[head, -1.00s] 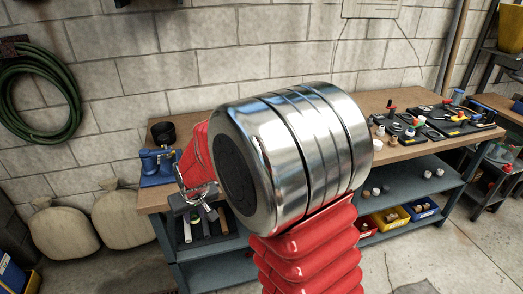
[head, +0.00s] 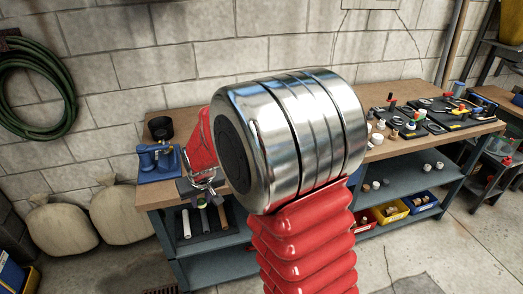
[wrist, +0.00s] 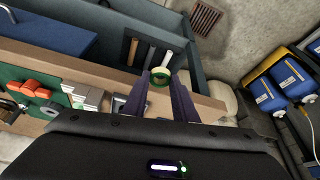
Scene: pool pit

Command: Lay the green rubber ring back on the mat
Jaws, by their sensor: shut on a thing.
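The green rubber ring (wrist: 160,77) shows in the wrist view between the tips of my gripper (wrist: 160,84). Its two dark purple fingers are shut on it. A pale tool handle shows just beyond the ring. A dark mat-like surface (head: 212,228) with several tool handles lies lower down at the left end of the bench. I cannot tell whether it is the task's mat.
The wooden bench top (head: 408,148) holds a blue vise (head: 157,160), a black cup (head: 161,128) and several dark trays (head: 455,110) of parts. Coloured bins (head: 420,200) stand below. Two sacks (head: 60,229) lean on the wall. Blue containers (wrist: 265,93) are at right in the wrist view.

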